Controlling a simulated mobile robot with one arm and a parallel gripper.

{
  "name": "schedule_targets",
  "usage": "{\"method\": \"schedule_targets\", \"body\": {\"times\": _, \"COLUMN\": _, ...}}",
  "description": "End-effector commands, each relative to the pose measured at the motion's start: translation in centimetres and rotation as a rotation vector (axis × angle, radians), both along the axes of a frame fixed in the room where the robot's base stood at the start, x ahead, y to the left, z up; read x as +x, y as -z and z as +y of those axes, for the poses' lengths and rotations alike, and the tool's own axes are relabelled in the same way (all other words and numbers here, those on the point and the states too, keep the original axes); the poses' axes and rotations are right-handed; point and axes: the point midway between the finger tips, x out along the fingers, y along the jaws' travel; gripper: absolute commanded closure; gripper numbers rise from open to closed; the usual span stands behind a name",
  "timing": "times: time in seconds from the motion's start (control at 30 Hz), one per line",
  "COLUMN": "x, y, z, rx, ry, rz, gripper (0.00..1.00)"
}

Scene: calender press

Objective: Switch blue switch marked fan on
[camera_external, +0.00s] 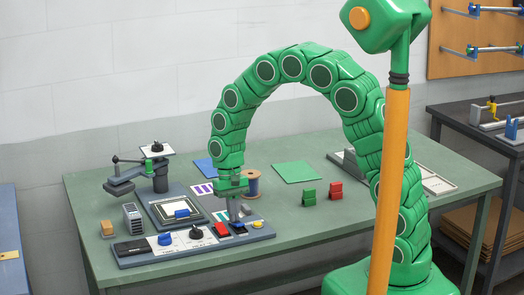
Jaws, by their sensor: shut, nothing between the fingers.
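A grey control panel (139,259) lies along the front of the green table. The gripper partly covers this switch. I cannot tell whether they touch, how the switch is set, or read any label.
The press (157,178), with its lever arm and a framed plate, stands behind the panel. A spool (252,184) stands close behind my gripper. A yellow button (258,224) is right of the switch. The front right tabletop is clear.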

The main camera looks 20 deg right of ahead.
Motion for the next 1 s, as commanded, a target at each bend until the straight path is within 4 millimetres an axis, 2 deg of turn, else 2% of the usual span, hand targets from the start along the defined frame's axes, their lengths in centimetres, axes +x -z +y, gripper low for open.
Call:
{"method": "schedule_targets", "body": {"times": 0.03, "x": -0.8, "y": 1.5, "z": -0.6, "rx": -0.023, "ry": -0.005, "rz": 0.026, "gripper": 1.00}}
{"method": "schedule_targets", "body": {"times": 0.2, "x": -0.9, "y": 1.6, "z": -0.7, "rx": -0.025, "ry": -0.006, "rz": 0.028, "gripper": 1.00}}
{"method": "schedule_targets", "body": {"times": 0.8, "x": -3.4, "y": 1.3, "z": -0.9, "rx": -0.036, "ry": -0.008, "rz": 0.056, "gripper": 1.00}}
{"method": "schedule_targets", "body": {"times": 1.0, "x": -2.8, "y": 0.1, "z": -0.7, "rx": -0.029, "ry": -0.005, "rz": 0.046, "gripper": 1.00}}
